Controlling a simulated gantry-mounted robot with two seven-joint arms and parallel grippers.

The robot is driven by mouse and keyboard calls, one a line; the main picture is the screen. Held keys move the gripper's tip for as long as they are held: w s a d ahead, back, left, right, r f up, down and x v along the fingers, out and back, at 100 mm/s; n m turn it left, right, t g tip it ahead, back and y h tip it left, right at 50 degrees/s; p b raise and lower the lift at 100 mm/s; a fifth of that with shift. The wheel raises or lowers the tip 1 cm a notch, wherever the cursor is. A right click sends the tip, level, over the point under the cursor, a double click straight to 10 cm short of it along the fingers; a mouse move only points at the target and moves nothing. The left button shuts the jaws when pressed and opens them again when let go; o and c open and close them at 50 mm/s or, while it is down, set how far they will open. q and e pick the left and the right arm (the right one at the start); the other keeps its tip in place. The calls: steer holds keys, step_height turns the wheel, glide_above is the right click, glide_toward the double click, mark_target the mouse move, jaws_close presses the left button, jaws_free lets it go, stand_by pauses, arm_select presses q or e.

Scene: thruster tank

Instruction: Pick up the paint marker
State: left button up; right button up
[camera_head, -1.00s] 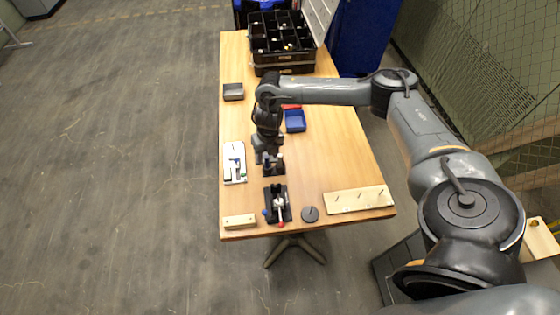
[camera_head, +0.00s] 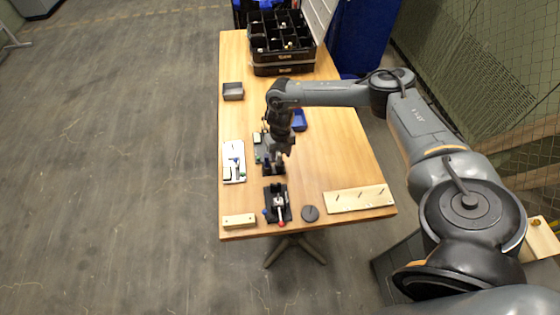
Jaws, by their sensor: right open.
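I cannot single out the paint marker for sure at this size. A thin item with a white body and a red end (camera_head: 281,214) lies on the black fixture (camera_head: 277,190) near the table's front edge. My right gripper (camera_head: 284,152) points down over the middle of the table, just above a second small black fixture (camera_head: 273,170). It is open, and I see nothing held in it. The fingertips are small and partly merge with the dark fixture below. My left gripper is not in view.
The wooden table (camera_head: 340,150) carries a white tray (camera_head: 233,175), a grey bin (camera_head: 233,91), a partly hidden blue bin (camera_head: 299,122), a wooden board with pegs (camera_head: 345,202), a dark disc (camera_head: 310,214), a wooden block (camera_head: 239,221) and a black divided crate (camera_head: 284,58).

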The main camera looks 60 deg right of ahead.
mark_target(280, 162)
steer(key=shift+f, duration=1.45)
jaws_close()
